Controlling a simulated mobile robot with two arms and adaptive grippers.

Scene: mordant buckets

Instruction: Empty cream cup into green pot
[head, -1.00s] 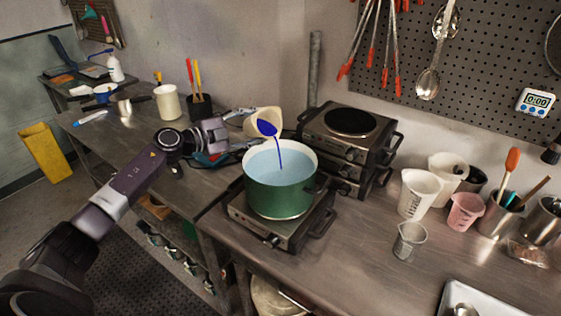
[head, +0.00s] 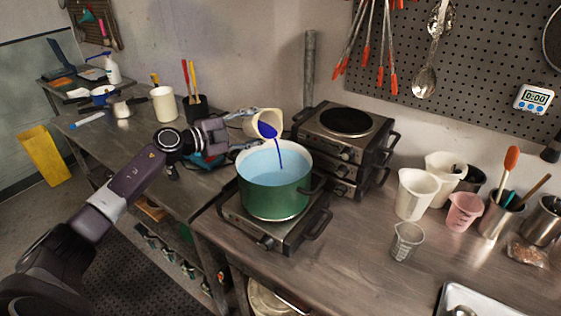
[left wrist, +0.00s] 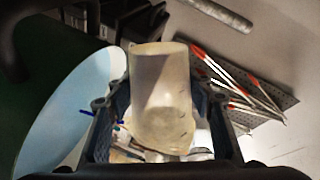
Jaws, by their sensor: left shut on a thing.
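The cream cup (head: 262,121) is tilted over the back left rim of the green pot (head: 273,200) in the head view. Dark blue liquid (head: 277,148) runs from its mouth into the pot, which holds pale blue liquid (head: 270,165). My left gripper (head: 237,128) is shut on the cup. In the left wrist view the cup (left wrist: 160,95) sits between my two fingers, with the pot (left wrist: 105,82) to its left. How much liquid is left in the cup is hard to tell. My right gripper is not in view.
The pot stands on a hot plate (head: 275,232). Stacked hot plates (head: 345,135) stand close behind it to the right. Beakers (head: 416,193) and a pink cup (head: 464,211) stand further right.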

